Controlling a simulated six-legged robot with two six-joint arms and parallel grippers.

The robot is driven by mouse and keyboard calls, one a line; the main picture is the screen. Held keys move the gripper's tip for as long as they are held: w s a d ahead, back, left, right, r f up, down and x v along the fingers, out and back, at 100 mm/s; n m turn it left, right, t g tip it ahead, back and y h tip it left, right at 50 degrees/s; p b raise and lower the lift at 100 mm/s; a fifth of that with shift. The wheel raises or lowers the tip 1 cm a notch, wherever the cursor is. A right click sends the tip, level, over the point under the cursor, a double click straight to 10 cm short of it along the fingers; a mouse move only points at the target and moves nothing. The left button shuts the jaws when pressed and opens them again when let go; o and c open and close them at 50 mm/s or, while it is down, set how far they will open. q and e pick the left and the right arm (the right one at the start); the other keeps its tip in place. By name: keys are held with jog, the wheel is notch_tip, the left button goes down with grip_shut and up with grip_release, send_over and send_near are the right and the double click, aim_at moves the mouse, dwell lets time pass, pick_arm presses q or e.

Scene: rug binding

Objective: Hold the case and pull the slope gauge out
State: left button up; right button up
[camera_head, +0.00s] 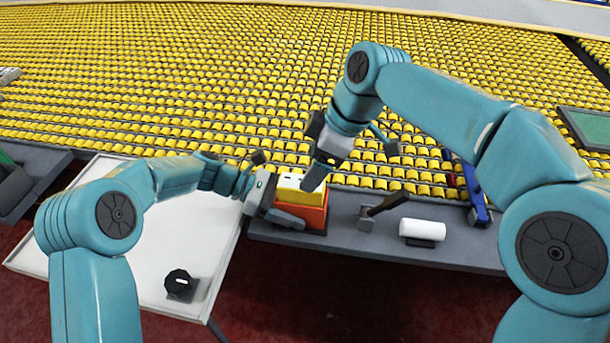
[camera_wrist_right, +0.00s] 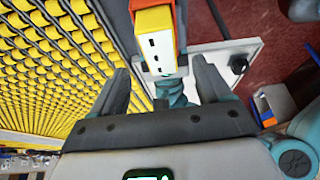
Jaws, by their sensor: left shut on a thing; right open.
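The orange case (camera_head: 312,217) stands on the grey ledge, and the yellow slope gauge (camera_head: 305,195) with a pale dark-slotted face sticks up out of its top. My left gripper (camera_head: 284,208) is shut on the case from the left; its fingers hide part of the case. My right gripper (camera_head: 316,174) is open just above the gauge. In the right wrist view the gauge (camera_wrist_right: 154,45) lies ahead between the two spread fingers of my right gripper (camera_wrist_right: 165,78), apart from them. A strip of the orange case (camera_wrist_right: 181,14) shows behind it.
A white table (camera_head: 110,225) with a black round piece (camera_head: 180,284) is at the left. On the grey ledge (camera_head: 342,222), right of the case, are a dark-handled tool (camera_head: 386,204), a white roll (camera_head: 422,229) and a blue tool (camera_head: 476,193). Rows of yellow pieces (camera_head: 200,80) fill the back.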

jog(key=x, duration=0.6)
jog(key=shift+a+f, duration=0.15)
jog(key=shift+f, duration=0.2)
jog(key=shift+c, duration=0.3)
jog(key=c, duration=1)
jog(key=shift+r, duration=0.15)
jog(key=shift+r, duration=4.15)
